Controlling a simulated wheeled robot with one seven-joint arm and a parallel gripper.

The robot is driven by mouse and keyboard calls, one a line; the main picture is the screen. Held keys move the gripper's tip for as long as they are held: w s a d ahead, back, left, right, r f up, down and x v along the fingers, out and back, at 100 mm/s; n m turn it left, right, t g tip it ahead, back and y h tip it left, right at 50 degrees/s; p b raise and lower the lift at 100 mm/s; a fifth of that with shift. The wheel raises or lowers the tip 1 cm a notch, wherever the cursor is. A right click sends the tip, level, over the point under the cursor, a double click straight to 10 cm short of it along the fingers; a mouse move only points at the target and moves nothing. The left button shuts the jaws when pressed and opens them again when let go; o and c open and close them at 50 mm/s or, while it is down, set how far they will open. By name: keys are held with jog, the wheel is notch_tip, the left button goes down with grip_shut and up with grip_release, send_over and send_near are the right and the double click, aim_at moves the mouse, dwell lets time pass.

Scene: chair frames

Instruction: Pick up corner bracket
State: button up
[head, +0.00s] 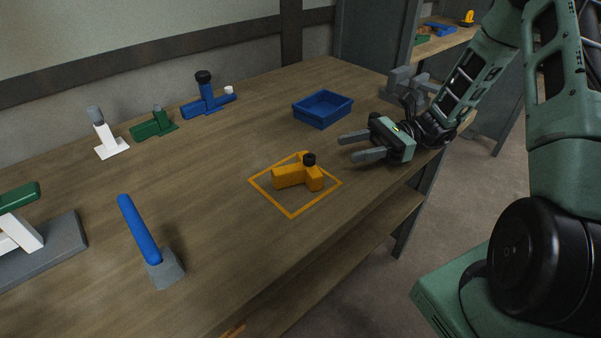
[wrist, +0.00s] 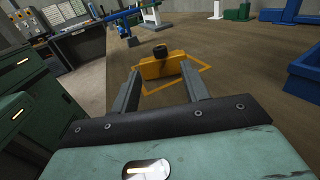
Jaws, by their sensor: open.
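The corner bracket (head: 297,175) is an orange angled piece with a black knob on top. It rests on the wooden table inside an orange square outline (head: 291,215). In the wrist view the bracket (wrist: 163,67) lies ahead of the fingers, near the middle. My gripper (head: 351,146) is to the right of the bracket, just above the table, its fingers pointing left. The two grey fingers are apart and empty, and they also show in the wrist view (wrist: 158,88). The bracket is apart from the fingers.
A blue tray (head: 322,121) stands behind the bracket. Blue (head: 207,104), green (head: 155,126) and white (head: 109,147) parts line the back of the table. A blue rod on a grey base (head: 139,229) stands at the left front. The table between is clear.

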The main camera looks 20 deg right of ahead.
aim_at(309, 162)
jog(key=a, duration=1)
jog(key=shift+w+a, duration=0.3)
jog(key=shift+a, duration=0.05)
grip_shut()
